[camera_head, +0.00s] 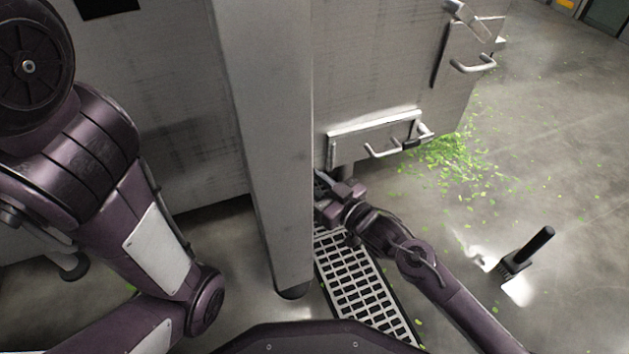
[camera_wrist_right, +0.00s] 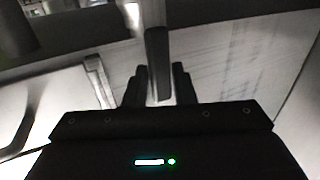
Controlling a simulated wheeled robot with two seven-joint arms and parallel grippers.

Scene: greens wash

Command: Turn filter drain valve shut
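The drain valve is mostly hidden in the head view, under the grey machine behind its leg and my right arm. In the right wrist view a dark upright bar (camera_wrist_right: 157,55), which looks like the valve's lever, stands between my two fingers. My right gripper (camera_wrist_right: 160,85) looks open around it, with a lit gap between the fingers; I cannot tell whether either finger touches the bar. In the head view my right gripper (camera_head: 326,196) reaches in below the machine's lower hatch, its tips partly hidden. My left arm shows at the left, but its gripper is out of view.
The steel leg (camera_head: 268,130) stands just left of my right gripper. The lower hatch (camera_head: 375,137) with its handle is above it. A floor grate (camera_head: 365,290) lies below. Green leaf scraps (camera_head: 450,155) and a black-handled brush or scraper (camera_head: 525,262) lie on the floor at right.

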